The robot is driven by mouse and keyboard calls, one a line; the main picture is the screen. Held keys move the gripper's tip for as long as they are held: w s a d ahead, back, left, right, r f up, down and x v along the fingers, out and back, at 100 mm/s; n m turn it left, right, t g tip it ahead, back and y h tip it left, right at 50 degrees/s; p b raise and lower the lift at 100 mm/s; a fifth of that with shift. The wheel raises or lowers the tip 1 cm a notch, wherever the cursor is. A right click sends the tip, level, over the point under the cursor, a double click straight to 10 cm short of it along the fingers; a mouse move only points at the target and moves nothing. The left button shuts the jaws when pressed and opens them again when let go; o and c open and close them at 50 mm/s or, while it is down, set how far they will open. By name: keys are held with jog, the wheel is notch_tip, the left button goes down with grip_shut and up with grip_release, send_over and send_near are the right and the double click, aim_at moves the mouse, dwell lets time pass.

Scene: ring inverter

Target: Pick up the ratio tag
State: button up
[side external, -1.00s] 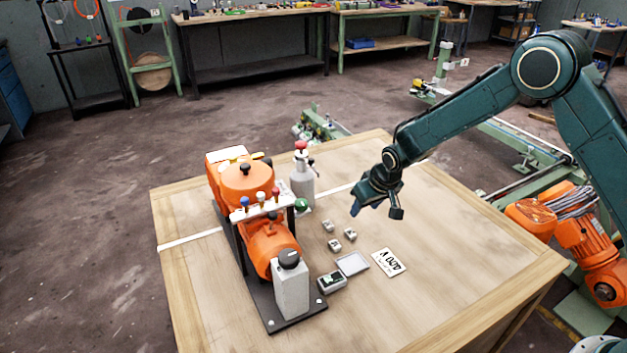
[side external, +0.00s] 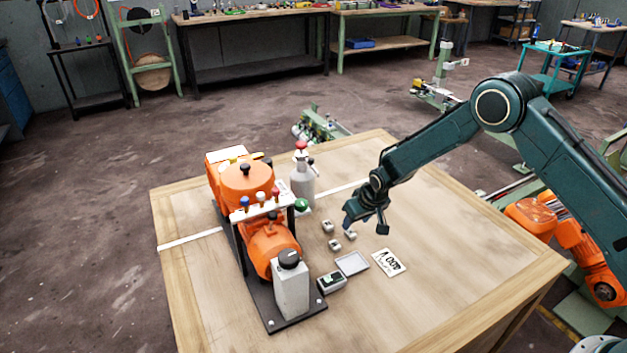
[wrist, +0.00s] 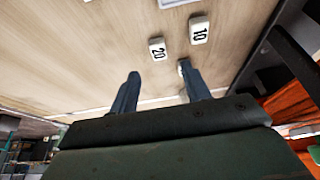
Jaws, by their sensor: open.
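Several small pale blocks lie on the wooden table, and the ratio tag seems to be among them. In the side view they are a left block (side external: 327,226), a front block (side external: 335,245) and a right block (side external: 350,235). In the wrist view one block reads "20" (wrist: 157,49) and one reads "10" (wrist: 199,30). A third is mostly hidden behind the right fingertip, so its marking cannot be read. My gripper (side external: 366,222) is open and empty, just above and beside the right block. Its two fingers (wrist: 159,72) show apart in the wrist view.
A shallow grey tray (side external: 352,264) and a white printed card (side external: 388,262) lie in front of the blocks. The orange machine (side external: 245,180) and a grey bottle-like part (side external: 303,183) stand to the left. The table's right side (side external: 455,235) is clear.

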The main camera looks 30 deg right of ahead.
aim_at(349, 231)
jog(key=shift+w+f, duration=0.2)
jog(key=shift+f, duration=0.2)
jog(key=shift+x, duration=2.6)
grip_shut()
jog(key=shift+r, duration=0.15)
notch_tip(349, 231, up, 20)
